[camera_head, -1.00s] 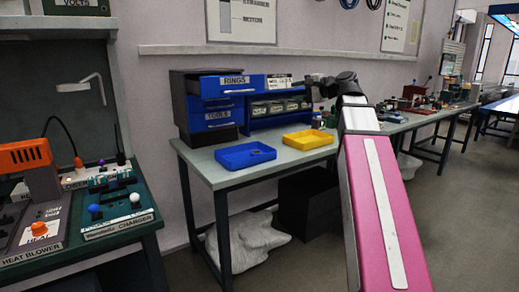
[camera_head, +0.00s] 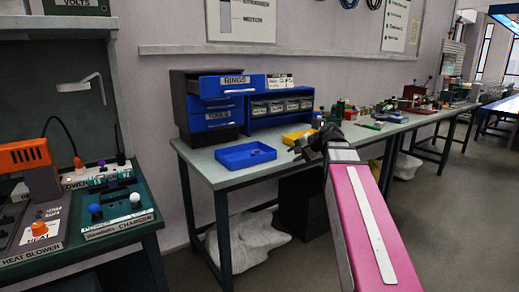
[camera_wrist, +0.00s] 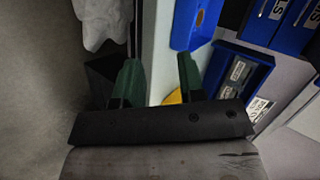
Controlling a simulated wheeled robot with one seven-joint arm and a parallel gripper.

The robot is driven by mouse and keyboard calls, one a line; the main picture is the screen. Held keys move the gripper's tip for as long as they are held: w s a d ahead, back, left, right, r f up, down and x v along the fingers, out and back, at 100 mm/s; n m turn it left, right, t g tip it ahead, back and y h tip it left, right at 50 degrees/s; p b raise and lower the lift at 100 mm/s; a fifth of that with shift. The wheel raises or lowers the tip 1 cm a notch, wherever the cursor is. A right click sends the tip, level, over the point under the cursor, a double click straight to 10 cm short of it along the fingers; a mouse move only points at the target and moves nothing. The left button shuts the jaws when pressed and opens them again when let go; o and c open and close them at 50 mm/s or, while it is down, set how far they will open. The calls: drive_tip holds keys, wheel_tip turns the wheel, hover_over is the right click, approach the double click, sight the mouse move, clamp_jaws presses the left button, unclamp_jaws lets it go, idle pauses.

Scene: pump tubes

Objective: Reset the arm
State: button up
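My gripper (camera_head: 298,149) is at the end of my pink arm, above the front edge of the grey-green table in the head view. In the wrist view my gripper (camera_wrist: 158,76) has its two green fingers well apart, with nothing between them but the table top (camera_wrist: 160,50) behind. The blue tray (camera_head: 246,155) lies on the table left of the gripper. The yellow tray (camera_head: 297,136) is behind the gripper and partly hidden by it. Its edge also shows beside a finger in the wrist view.
A dark and blue drawer cabinet (camera_head: 212,105) stands at the table's back, its top drawer, marked RINGS (camera_head: 232,84), pulled out. A blue rack (camera_head: 282,106) is beside it. A green charger unit (camera_head: 120,220) sits on the left bench. A black box and white bag are under the table.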

drive_tip(key=s+d+f+n+g+h, duration=0.1)
drive_tip(key=s+f, duration=0.4)
drive_tip(key=f, duration=0.7)
drive_tip(key=s+d+f+n+g+h, duration=0.2)
drive_tip(key=s+f+n+g+h, duration=0.1)
drive_tip(key=f, duration=0.9)
drive_tip(key=s+d+f+n+g+h, duration=0.1)
drive_tip(key=s+f+h, duration=0.3)
drive_tip(key=s+f, duration=0.4)
wheel_tip(320, 180, down, 5)
drive_tip(key=shift+d+r+n+g, duration=0.1)
drive_tip(key=shift+d+n+g, duration=0.3)
drive_tip(key=shift+n+g, duration=0.3)
